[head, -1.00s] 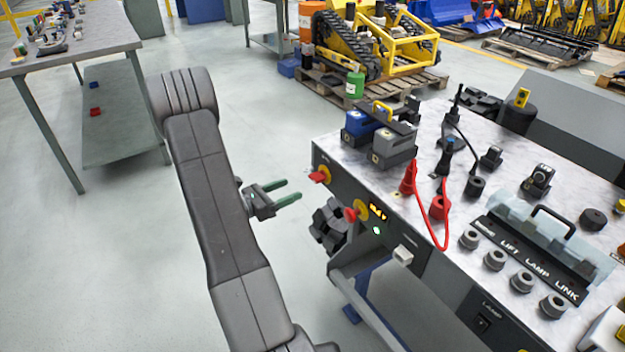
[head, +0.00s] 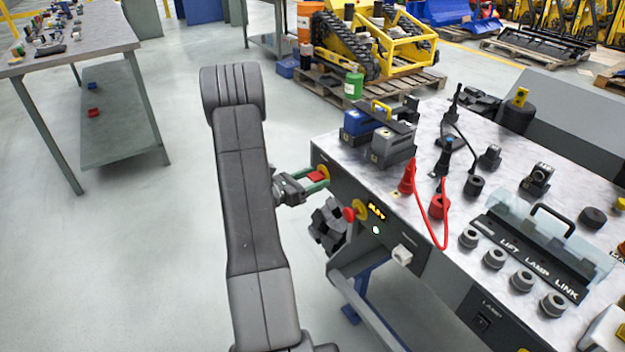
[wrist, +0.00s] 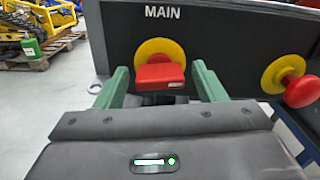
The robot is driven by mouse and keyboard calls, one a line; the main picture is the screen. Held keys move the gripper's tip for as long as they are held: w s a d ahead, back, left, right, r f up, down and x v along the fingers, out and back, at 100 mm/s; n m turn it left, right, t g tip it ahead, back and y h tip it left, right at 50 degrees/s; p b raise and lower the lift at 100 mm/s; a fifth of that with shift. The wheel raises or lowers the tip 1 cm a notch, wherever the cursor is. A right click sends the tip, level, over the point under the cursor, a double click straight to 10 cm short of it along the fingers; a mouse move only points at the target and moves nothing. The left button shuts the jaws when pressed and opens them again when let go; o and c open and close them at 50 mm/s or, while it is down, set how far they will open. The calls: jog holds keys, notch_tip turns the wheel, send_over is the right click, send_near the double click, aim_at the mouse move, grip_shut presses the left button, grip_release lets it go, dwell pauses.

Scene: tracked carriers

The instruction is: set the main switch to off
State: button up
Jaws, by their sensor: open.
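The main switch (wrist: 161,75) is a red handle on a yellow round plate (wrist: 150,48) under the word MAIN, on the bench's dark front panel. Its handle lies about level in the wrist view. In the head view the main switch (head: 317,176) shows at the bench's left corner, partly covered by my gripper. My gripper (head: 309,181) is open, its two green fingers on either side of the red handle. In the wrist view my gripper (wrist: 159,72) has a gap between each finger and the handle; I cannot tell how deep the fingers reach.
A red mushroom button (wrist: 300,91) on a yellow plate sits right of the switch; in the head view this button (head: 349,214) is near a lit display (head: 377,211) and a green lamp (head: 376,230). Blue and grey blocks (head: 392,147) stand on the bench above. Open floor lies left.

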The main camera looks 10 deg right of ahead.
jog(key=c, duration=1)
jog(key=n+p, duration=0.3)
jog(key=n, duration=0.1)
jog(key=shift+r, duration=0.15)
jog(key=n+p, duration=0.3)
jog(key=n, duration=0.1)
jog(key=shift+s, duration=0.1)
jog(key=n+p, duration=0.2)
jog(key=n, duration=0.2)
jog(key=shift+n, duration=0.4)
jog(key=shift+n+p, duration=1.05)
jog(key=shift+n, duration=0.65)
